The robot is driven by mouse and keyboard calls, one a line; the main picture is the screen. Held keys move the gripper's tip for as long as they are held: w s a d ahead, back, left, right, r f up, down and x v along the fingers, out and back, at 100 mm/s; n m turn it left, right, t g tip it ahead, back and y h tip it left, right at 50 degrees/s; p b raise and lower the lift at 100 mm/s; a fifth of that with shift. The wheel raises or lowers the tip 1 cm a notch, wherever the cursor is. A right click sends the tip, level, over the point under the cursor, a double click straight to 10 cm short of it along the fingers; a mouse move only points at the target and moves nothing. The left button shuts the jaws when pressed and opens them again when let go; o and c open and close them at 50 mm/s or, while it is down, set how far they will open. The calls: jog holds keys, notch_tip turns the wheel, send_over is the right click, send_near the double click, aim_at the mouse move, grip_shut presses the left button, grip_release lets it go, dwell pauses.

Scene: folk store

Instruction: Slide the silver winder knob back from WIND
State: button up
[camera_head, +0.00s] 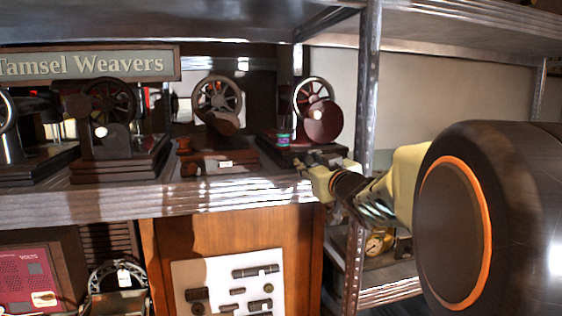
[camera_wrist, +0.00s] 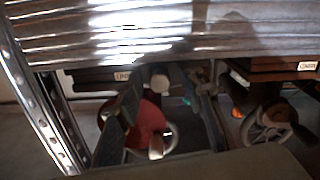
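The right machine (camera_head: 322,120), with a dark red disc and a silver spoked wheel, stands on a dark base on the shelf. My gripper (camera_head: 312,162) is at the front of that base, reaching in from the right. In the wrist view, turned over, the dark fingers of my gripper (camera_wrist: 165,103) stand apart. A pale silver knob (camera_wrist: 159,78) shows between them, in front of the red disc (camera_wrist: 146,124). Whether a finger touches the knob, I cannot tell. A small pale label (camera_wrist: 123,75) is beside the knob; its word is too small to read.
A middle machine (camera_head: 217,105) with a spoked wheel stands to the left, with its own label. The metal shelf edge (camera_head: 240,198) runs below my gripper. A metal upright (camera_head: 368,85) stands close to my gripper's right. A shelf (camera_head: 470,25) hangs above.

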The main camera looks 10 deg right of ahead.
jog(key=shift+s, duration=0.1)
jog(key=shift+c, duration=0.5)
grip_shut()
jog(key=a+b, duration=0.2)
jog(key=a, duration=0.1)
jog(key=shift+a, duration=0.4)
jog(key=shift+o, duration=0.5)
grip_release()
jog(key=shift+a, duration=0.15)
jog(key=shift+r, duration=0.1)
